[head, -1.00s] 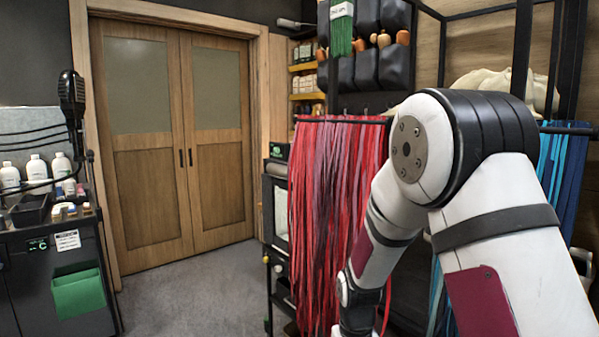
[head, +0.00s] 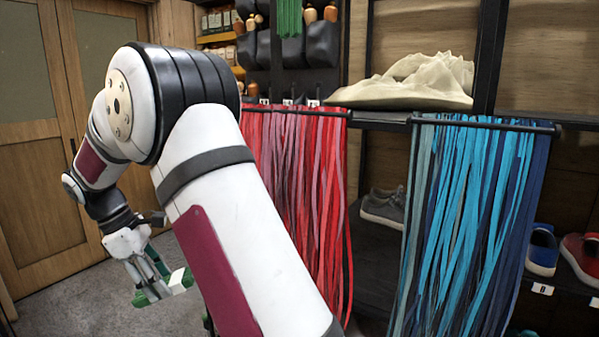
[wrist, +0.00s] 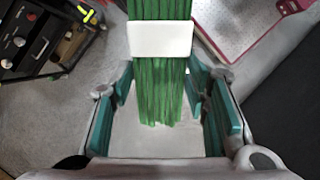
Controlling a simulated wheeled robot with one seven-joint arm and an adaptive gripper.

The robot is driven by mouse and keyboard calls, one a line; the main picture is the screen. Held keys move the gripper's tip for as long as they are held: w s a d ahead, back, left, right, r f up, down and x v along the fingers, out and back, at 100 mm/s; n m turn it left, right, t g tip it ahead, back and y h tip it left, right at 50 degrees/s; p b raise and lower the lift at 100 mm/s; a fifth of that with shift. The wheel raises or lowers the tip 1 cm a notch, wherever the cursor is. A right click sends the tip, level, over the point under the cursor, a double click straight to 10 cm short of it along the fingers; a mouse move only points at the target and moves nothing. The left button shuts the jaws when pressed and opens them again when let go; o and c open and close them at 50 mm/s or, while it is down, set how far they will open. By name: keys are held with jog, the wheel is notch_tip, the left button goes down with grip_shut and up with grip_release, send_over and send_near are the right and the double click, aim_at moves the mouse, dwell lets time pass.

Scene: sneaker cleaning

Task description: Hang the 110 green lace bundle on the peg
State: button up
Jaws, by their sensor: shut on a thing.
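My gripper (head: 152,282) is at the lower left of the head view, low over the floor. It is shut on a green lace bundle with a white band (head: 179,279). In the wrist view the bundle (wrist: 158,95) lies between the teal finger pads of my gripper (wrist: 172,100), with its white band above them; no size is readable. Another green bundle (head: 289,18) hangs at the top of the dark wall panel. Small hooks with white tags (head: 288,101) show below the pouches; which peg is meant I cannot tell.
Red laces (head: 305,190) and blue laces (head: 470,220) hang from rails at centre and right. Pale cloth (head: 410,82) lies on the shelf above. Shoes (head: 383,207) sit on a lower shelf. Wooden doors (head: 40,150) stand left. Grey floor near my gripper is open.

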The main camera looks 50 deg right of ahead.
jog(key=s+d+r+n+t+h+p, duration=0.2)
jog(key=s+d+r+n+h, duration=0.15)
jog(key=r, duration=0.65)
jog(key=s+d+r+n+t+h+p, duration=0.1)
jog(key=s+d+r+n+h, duration=0.2)
jog(key=r, duration=0.7)
jog(key=s+d+r+n+t+h+p, duration=0.15)
jog(key=d+r+n, duration=0.25)
jog(key=r, duration=0.6)
jog(key=s+d+r+n+t+h+p, duration=0.1)
jog(key=s+r+p, duration=0.1)
jog(key=s+r, duration=0.55)
jog(key=s+d+r+t+h+p, duration=0.1)
jog(key=s+r, duration=0.3)
jog(key=r, duration=0.6)
jog(key=s+d+r+n+t+h+p, duration=0.1)
jog(key=s+r+t+h+p, duration=0.1)
jog(key=s+r, duration=0.55)
jog(key=s+r+b+x, duration=0.1)
jog(key=x, duration=0.8)
jog(key=shift+d+r, duration=0.25)
jog(key=shift+d, duration=0.4)
jog(key=shift+f+g, duration=0.1)
jog(key=shift+g, duration=0.15)
jog(key=o, duration=1.2)
